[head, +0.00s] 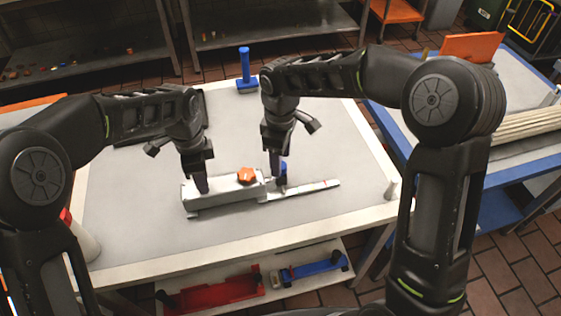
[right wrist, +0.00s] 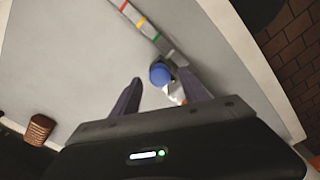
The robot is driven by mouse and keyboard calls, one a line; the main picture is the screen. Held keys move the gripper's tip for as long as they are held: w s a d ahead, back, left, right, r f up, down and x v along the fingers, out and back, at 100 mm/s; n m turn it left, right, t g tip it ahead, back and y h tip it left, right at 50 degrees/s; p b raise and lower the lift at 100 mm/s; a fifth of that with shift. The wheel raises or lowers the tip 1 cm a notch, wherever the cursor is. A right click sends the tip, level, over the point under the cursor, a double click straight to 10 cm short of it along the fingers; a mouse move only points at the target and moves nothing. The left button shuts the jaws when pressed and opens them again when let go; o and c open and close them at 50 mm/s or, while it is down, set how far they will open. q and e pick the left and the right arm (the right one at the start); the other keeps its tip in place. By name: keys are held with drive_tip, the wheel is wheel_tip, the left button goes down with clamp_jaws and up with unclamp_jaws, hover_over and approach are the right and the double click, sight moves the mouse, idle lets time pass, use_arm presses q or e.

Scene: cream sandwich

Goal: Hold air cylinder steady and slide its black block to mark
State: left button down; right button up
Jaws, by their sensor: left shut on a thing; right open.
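The grey air cylinder (head: 222,192) lies on the work table, an orange knob (head: 246,175) on top. A rail (head: 305,189) runs out from its right end. My left gripper (head: 202,184) is shut on the cylinder body near its left end. A small dark block (head: 281,186) with a blue knob sits on the rail close to the cylinder. The blue knob (right wrist: 160,74) lies ahead between my right fingers in the wrist view. My right gripper (head: 277,172) is open at the block; contact cannot be told. The rail's green, yellow and red marks (right wrist: 140,22) show beyond the knob.
A dark flat object (head: 150,130) lies behind my left arm. The table in front of the cylinder is clear.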

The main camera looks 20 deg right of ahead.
drive_tip(key=shift+f, duration=1.05)
clamp_jaws()
drive_tip(key=shift+d+r, duration=0.1)
idle(0.6)
